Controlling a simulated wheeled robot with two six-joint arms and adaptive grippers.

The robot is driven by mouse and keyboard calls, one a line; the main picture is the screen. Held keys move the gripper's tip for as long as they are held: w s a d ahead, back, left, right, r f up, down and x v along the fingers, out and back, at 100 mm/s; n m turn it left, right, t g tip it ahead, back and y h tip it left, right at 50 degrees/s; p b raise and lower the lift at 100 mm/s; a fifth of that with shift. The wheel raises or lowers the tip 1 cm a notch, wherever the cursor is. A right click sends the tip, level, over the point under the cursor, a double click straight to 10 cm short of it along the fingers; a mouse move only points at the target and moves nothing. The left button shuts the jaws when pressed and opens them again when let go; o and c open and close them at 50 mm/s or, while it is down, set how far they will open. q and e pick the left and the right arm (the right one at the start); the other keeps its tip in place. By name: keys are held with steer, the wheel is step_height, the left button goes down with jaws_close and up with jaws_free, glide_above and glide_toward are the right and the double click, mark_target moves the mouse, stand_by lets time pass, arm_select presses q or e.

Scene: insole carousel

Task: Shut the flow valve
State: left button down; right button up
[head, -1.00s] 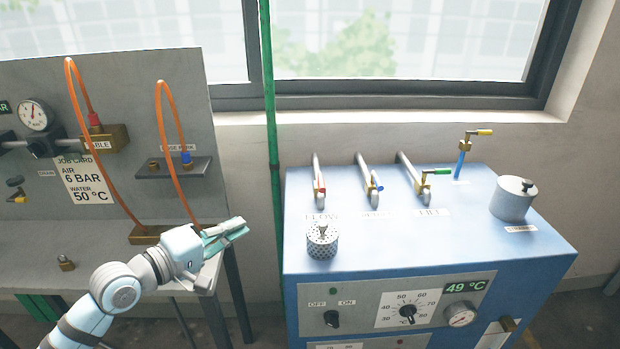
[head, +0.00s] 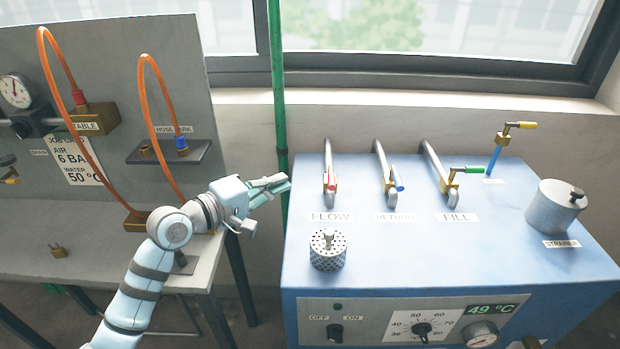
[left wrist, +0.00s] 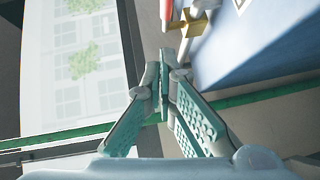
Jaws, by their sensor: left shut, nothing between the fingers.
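The flow valve (head: 330,183) stands at the left of the blue machine's top, behind the FLOW label (head: 330,217). Its red handle lies along the pipe. In the left wrist view the flow valve (left wrist: 183,40) shows as a brass body with a red handle at the top, beyond the fingertips. My left gripper (head: 284,183) is shut and empty, left of the flow valve and apart from it, near the machine's left edge. Its fingers also show in the left wrist view (left wrist: 164,72). My right gripper is not in view.
A valve with a blue handle (head: 392,180) and the FILL valve with a green handle (head: 460,171) stand to the right. A perforated strainer basket (head: 327,252) sits in front of the flow valve. A green vertical pipe (head: 278,110) rises behind my left gripper.

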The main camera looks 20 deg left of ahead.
arm_select(q)
glide_toward(329, 170)
steer(key=w+a, duration=0.2)
steer(key=d, duration=0.1)
steer(key=w+d, duration=0.1)
steer(key=shift+w+d+f, duration=0.1)
steer(key=shift+d+f, duration=0.1)
steer(key=shift+d, duration=0.95)
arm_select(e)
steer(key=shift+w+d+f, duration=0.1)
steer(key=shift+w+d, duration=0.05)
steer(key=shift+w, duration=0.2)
arm_select(q)
steer(key=shift+f, duration=0.1)
